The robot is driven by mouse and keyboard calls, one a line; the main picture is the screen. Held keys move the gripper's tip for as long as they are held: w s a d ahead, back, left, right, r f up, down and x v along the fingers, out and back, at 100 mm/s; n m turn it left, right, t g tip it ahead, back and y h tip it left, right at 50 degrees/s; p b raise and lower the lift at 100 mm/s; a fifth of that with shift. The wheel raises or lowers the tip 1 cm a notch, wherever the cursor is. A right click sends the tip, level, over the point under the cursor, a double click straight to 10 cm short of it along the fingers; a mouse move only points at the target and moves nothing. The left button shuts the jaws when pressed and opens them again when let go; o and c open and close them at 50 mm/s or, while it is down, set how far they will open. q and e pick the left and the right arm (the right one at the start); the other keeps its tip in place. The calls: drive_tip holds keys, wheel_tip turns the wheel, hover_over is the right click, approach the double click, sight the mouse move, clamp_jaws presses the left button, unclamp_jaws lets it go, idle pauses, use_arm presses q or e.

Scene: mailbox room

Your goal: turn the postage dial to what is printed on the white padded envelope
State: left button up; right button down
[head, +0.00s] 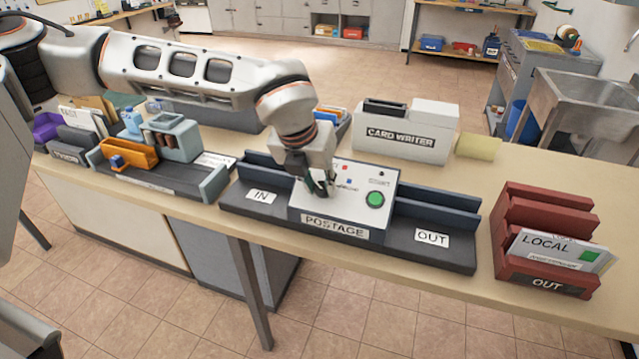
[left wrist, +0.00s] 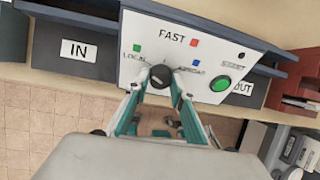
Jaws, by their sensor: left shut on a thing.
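The postage machine (head: 345,205) stands on the counter between an IN side and an OUT side. Its panel (left wrist: 205,52) shows LOCAL with a green square, FAST with a red square, a third label with a blue square, and a round green button (head: 375,199). My left gripper (head: 318,187) points down at the panel and is shut on the dark dial (left wrist: 160,77), one finger on each side. I cannot tell where the dial points. A white envelope (head: 78,118) stands in the rack at the far left; its print is too small to read. My right gripper is not in view.
A red OUT rack (head: 548,212) at the right holds a LOCAL envelope (head: 560,250). A card writer (head: 400,140) stands behind the postage machine. At the left are a blue-grey device (head: 175,135) and an orange holder (head: 128,153). Clear counter lies along the front edge.

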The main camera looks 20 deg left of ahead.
use_arm(q)
drive_tip(key=shift+m, duration=1.1)
drive_tip(key=shift+d+m+y, duration=0.1)
drive_tip(key=shift+m+y, duration=0.4)
drive_tip(key=shift+m, duration=0.7)
drive_tip(key=m+y, duration=0.1)
drive_tip(key=m, duration=0.5)
drive_tip(key=shift+d+t, duration=0.1)
drive_tip(key=shift+t, duration=0.2)
drive_tip(key=shift+m, duration=0.3)
drive_tip(key=o, duration=1.1)
